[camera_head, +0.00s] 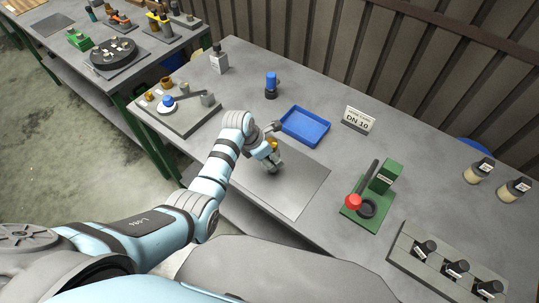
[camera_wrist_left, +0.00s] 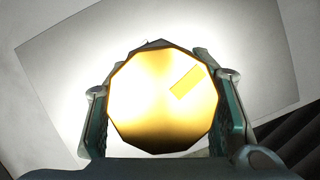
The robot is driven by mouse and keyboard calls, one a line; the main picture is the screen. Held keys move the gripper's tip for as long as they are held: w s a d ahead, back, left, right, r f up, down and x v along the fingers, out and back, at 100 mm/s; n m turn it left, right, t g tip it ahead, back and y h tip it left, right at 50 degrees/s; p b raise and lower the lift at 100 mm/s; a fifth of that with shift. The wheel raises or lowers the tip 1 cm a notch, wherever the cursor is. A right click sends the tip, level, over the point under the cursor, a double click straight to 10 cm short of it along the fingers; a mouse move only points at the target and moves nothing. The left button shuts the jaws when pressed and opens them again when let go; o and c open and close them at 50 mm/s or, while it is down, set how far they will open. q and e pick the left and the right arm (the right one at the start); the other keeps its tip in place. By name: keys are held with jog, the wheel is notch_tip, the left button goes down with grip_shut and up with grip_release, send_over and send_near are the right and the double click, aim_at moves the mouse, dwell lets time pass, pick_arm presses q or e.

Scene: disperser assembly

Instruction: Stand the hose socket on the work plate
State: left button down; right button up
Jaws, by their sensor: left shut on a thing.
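The hose socket (camera_wrist_left: 160,100), a brass-gold piece with a faceted round end, sits between the two fingers of my left gripper (camera_wrist_left: 163,110) in the left wrist view. In the head view my left gripper (camera_head: 271,162) points down over the left part of the grey work plate (camera_head: 295,190), and only a little of the brass shows. The plate also shows in the left wrist view (camera_wrist_left: 60,70) behind the socket. Whether the socket's lower end touches the plate is hidden. My right gripper is not in view.
A blue tray (camera_head: 305,126) lies just behind the plate. A green press with a red knob (camera_head: 354,202) stands to its right. A grey fixture board (camera_head: 178,118) with brass parts is at the left, and a black-and-blue bottle (camera_head: 271,86) at the back. The plate's right part is clear.

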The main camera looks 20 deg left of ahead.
pick_arm(q)
jog(key=c, duration=0.7)
grip_release()
